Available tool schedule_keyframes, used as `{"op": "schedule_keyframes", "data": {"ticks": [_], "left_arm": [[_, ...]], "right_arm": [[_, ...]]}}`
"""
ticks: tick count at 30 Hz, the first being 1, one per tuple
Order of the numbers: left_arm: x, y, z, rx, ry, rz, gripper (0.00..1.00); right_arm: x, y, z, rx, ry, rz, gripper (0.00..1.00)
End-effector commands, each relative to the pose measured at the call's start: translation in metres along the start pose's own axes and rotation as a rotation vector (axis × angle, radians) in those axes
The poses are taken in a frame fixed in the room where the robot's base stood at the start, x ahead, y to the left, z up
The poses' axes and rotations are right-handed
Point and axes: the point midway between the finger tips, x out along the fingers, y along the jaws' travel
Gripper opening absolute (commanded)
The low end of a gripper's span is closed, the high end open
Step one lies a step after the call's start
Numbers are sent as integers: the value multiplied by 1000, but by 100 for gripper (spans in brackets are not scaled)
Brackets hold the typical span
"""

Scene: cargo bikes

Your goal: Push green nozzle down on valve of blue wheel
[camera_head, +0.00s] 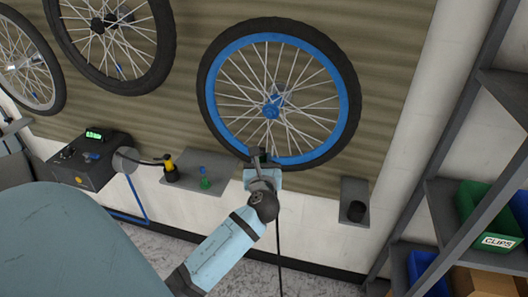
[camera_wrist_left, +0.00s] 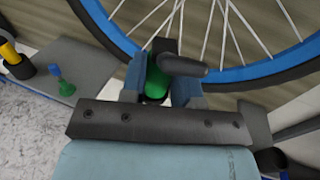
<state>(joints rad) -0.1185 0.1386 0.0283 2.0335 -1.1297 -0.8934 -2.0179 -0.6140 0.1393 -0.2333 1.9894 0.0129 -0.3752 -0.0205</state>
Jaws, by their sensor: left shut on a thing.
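The blue wheel (camera_head: 351,100) hangs on the wall, with a blue rim, blue hub and dark tyre. Its rim also shows in the left wrist view (camera_wrist_left: 272,68). My left gripper (camera_head: 260,165) is at the bottom of the wheel. In the left wrist view its fingers (camera_wrist_left: 160,86) are shut on the green nozzle (camera_wrist_left: 157,82), which has a dark grey lever (camera_wrist_left: 184,65). The nozzle is up against the lower rim area. The valve is hidden behind the nozzle and lever, so I cannot tell how far the nozzle sits on it. My right gripper is out of view.
A grey wall shelf (camera_head: 222,165) left of my gripper holds small green and blue parts. A yellow-and-black nozzle (camera_head: 170,168) is beside them. A dark box (camera_head: 90,177) with a green display is farther left. A rack with a green clips bin (camera_head: 477,218) stands at the right.

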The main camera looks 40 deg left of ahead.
Motion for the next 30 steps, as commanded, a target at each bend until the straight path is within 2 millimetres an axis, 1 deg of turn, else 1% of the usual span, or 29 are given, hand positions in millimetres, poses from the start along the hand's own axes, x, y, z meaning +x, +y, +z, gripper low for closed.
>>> {"op": "schedule_keyframes", "data": {"ticks": [9,20,22,30], "left_arm": [[28,-9,-2,-1,-2,-1,8],[62,-20,-2,-1,-1,-1,8],[69,-22,2,2,0,-1,8],[94,-30,2,0,0,-1,8]], "right_arm": [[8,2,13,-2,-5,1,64],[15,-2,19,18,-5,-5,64],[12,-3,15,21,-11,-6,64],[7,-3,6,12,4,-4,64]]}}
